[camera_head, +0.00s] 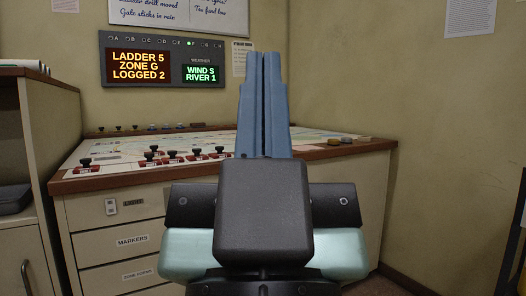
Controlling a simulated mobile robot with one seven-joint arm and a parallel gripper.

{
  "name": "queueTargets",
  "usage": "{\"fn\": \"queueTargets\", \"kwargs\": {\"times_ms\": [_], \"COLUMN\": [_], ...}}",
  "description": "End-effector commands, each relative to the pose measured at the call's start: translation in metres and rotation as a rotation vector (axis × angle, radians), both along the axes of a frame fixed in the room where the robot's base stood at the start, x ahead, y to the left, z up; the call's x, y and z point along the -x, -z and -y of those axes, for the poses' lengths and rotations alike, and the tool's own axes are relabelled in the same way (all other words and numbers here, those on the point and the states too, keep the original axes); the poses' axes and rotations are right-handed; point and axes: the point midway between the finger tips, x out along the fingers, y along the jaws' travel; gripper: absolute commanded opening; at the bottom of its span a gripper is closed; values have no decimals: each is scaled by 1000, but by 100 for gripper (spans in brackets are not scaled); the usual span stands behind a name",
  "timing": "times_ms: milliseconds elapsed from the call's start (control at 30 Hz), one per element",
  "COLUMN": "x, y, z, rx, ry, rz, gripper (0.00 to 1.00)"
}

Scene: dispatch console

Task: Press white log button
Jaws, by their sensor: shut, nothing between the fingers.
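My gripper (263,58) is in the middle of the view, its blue fingers shut together and pointing up and away over the console. Nothing is between the fingers. The console (105,183) has a map top with a brown edge. I cannot make out a white log button; my gripper hides part of the console. The wall display (138,67) reads "LADDER 5, ZONE G, LOGGED 2", and a small green panel (200,74) reads "WIND S, RIVER 1". One green lamp (190,44) is lit above them.
Several red blocks with black knobs (153,153) stand on the console's left part. A row of small dark and blue items (152,127) lines its back edge. A cabinet (33,145) stands left.

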Motion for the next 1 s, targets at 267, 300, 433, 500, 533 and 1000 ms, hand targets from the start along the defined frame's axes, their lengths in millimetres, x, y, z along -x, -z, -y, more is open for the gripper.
{"fn": "queueTargets", "kwargs": {"times_ms": [267,300,433,500,533,1000], "x": [0,0,0,0,0,0], "y": [0,0,0,0,0,-14], "z": [0,0,0,0,0,0], "rx": [0,0,0,0,0,0], "ry": [0,0,0,0,0,0], "rz": [0,0,0,0,0,0], "gripper": [0,0,0,0,0,0]}}
